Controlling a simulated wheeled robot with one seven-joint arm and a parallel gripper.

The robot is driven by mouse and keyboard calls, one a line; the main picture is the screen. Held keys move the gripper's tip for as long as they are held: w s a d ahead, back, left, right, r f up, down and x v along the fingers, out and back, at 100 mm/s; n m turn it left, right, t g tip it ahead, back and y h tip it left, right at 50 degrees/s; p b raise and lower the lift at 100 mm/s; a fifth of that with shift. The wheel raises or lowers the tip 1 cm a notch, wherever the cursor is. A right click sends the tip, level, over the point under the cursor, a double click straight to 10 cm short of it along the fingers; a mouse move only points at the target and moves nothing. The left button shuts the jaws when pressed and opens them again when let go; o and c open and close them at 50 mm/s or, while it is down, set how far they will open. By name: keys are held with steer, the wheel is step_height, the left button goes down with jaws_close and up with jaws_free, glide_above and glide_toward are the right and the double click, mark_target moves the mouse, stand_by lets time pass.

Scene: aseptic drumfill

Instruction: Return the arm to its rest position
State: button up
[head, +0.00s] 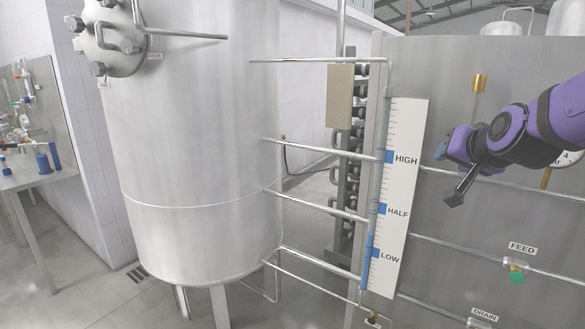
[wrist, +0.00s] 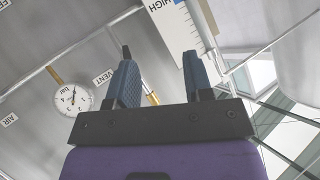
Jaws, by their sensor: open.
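My purple arm (head: 508,128) reaches in from the right edge of the head view, in front of the grey panel (head: 475,70). My gripper (head: 442,150) is at its left end, right of the HIGH mark. In the wrist view my gripper (wrist: 157,54) has two blue fingers spread apart, with nothing between them. The fingers point toward the panel and the level scale, which shows at the top (wrist: 172,28). The head view shows the fingers only small and partly hidden by the wrist.
The white level scale (head: 404,190) stands left of my gripper, with thin pipes crossing behind it. A dial gauge (wrist: 74,97) is on the panel, partly hidden by my arm in the head view. A large steel tank (head: 200,130) stands left, a bench (head: 40,178) far left.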

steer(key=s+a+f+n+g, duration=0.1)
steer(key=s+n+g, duration=0.4)
steer(key=s, duration=2)
steer(key=shift+a+f+g, duration=0.25)
steer(key=shift+a+g, duration=0.25)
steer(key=shift+g, duration=0.6)
